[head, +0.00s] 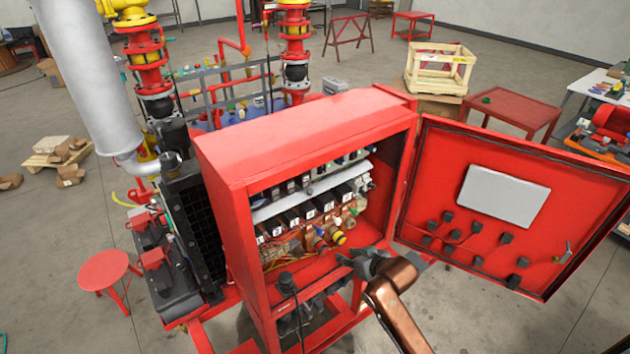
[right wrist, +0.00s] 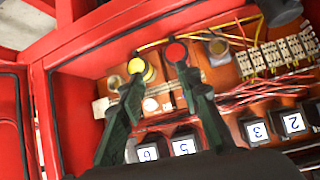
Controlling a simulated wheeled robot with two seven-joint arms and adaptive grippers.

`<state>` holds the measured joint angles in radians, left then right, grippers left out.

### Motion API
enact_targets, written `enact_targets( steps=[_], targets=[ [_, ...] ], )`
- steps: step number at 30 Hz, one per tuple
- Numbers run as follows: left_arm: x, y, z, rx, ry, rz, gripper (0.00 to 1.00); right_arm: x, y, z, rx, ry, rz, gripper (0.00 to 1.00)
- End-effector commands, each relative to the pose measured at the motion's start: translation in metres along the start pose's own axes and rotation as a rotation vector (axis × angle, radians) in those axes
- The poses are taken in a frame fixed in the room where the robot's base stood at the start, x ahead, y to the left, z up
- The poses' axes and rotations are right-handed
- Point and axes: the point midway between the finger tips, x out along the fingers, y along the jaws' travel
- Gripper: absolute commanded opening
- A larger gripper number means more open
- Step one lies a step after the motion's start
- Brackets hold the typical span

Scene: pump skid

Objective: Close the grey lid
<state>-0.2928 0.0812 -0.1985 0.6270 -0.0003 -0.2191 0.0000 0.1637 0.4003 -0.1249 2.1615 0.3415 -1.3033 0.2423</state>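A long light-grey strip (head: 310,190) runs across the inside of the open red cabinet (head: 300,135), between two rows of dark modules. It is the grey piece that best fits a lid, but I cannot tell how it is hinged. My right gripper (head: 352,259) is at the cabinet's front opening, low and right, below the grey strip and apart from it. In the right wrist view its two dark fingers (right wrist: 158,75) stand apart with nothing between them. They point toward a yellow button (right wrist: 141,68) and a red button (right wrist: 176,52). My left gripper is in neither view.
The red cabinet door (head: 440,180) stands wide open to the right, with a pale grey panel (head: 503,197) on it. Numbered dark modules (head: 310,210) and wiring fill the cabinet. A red stool (head: 103,270) and pipework stand left.

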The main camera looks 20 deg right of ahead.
Motion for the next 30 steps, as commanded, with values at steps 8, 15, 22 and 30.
enact_targets(
  steps=[8,15,22,30],
  targets=[
    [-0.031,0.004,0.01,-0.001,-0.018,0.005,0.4,-0.104,-0.055,-0.187,-0.099,0.22,-0.095,0.31],
    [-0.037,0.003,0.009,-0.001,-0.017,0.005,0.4,-0.116,-0.069,-0.216,-0.115,0.253,-0.117,0.31],
    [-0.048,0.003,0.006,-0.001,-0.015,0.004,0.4,-0.082,-0.073,-0.226,-0.114,0.254,-0.117,0.31],
    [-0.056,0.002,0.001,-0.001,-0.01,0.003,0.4,-0.053,-0.077,-0.232,-0.116,0.254,-0.115,0.31]
  ],
)
